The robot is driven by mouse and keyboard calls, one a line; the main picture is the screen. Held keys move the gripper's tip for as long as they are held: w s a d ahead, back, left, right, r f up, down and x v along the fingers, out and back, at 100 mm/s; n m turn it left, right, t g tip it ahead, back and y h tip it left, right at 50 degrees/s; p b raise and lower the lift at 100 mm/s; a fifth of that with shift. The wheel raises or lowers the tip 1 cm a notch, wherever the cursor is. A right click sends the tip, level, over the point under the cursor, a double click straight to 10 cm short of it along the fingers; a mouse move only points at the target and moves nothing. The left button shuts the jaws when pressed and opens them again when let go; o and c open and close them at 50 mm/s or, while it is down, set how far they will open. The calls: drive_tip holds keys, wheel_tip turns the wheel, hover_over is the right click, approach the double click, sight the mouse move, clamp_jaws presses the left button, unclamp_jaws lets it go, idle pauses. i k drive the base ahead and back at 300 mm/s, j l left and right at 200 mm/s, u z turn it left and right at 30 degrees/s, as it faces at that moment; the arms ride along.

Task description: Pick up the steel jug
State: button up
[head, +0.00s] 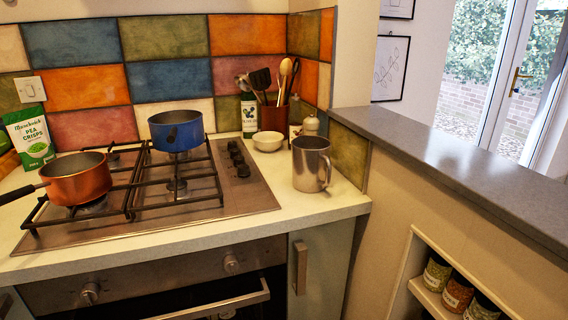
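The steel jug (311,165) stands upright on the pale worktop, right of the hob and close to the tiled corner. It is a plain metal cylinder, open at the top, with its handle on the right side. Nothing stands in front of it in the head view. My gripper is not in view.
The hob (250,190) holds a copper pan (78,182) and a blue pot (176,131). Behind the jug are a white bowl (267,141), a utensil holder (272,120) and a bottle. A grey ledge (450,160) rises to the right. Some worktop is clear before the jug.

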sight(311, 164)
drive_tip(key=i+j+z, duration=0.1)
drive_tip(key=j+z, duration=0.65)
drive_tip(key=i+j, duration=0.05)
